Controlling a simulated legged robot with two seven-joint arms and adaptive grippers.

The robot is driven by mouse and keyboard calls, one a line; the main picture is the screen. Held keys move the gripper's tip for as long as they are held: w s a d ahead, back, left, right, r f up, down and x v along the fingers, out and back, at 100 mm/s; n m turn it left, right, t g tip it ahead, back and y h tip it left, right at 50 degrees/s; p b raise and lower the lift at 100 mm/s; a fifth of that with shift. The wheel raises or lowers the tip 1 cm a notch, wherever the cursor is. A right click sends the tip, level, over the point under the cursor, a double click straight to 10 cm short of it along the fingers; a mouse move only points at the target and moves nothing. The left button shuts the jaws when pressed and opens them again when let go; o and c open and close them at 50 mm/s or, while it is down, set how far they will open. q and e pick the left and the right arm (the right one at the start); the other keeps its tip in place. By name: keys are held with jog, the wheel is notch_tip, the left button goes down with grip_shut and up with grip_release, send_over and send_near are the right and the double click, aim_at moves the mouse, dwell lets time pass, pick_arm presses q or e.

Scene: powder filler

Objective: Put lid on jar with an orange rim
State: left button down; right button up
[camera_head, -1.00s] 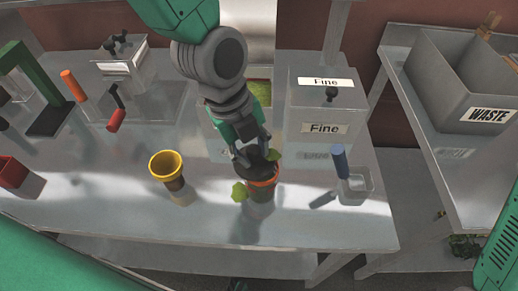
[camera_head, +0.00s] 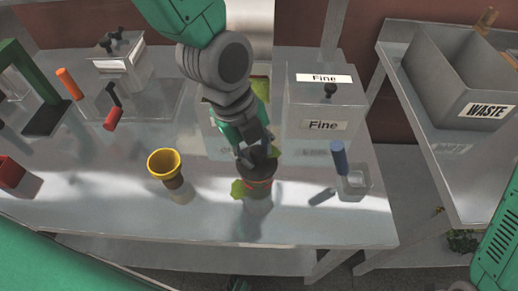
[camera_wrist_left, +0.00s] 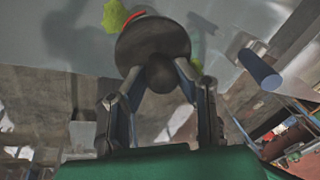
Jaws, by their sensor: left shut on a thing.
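My left gripper (camera_head: 256,150) is shut on the knob of a dark round lid (camera_head: 262,167). In the left wrist view the lid (camera_wrist_left: 152,44) is seen close up, its knob between the two fingers (camera_wrist_left: 158,92). The lid is at the mouth of the jar with the orange rim (camera_head: 258,184), and only a thin strip of the rim shows under it. In the head view I cannot tell whether the lid sits fully flat. Green leaf-like bits (camera_head: 239,189) show beside the jar. My right gripper is not in view.
A yellow-rimmed pot (camera_head: 165,164) stands to the left. A clear container with a blue-handled tool (camera_head: 340,158) stands to the right, and a "Fine" box (camera_head: 312,105) behind. A grey WASTE bin (camera_head: 440,80) is at the far right. The front of the table is clear.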

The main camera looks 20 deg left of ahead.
pick_arm(q)
jog(key=c, duration=1.3)
grip_release()
jog(key=shift+c, duration=0.2)
jog(key=shift+o, duration=0.7)
jog(key=shift+d+r, duration=0.1)
jog(key=shift+d, duration=0.3)
jog(key=shift+r, duration=0.2)
jog(key=v, duration=1.1)
jog(key=shift+r, duration=0.2)
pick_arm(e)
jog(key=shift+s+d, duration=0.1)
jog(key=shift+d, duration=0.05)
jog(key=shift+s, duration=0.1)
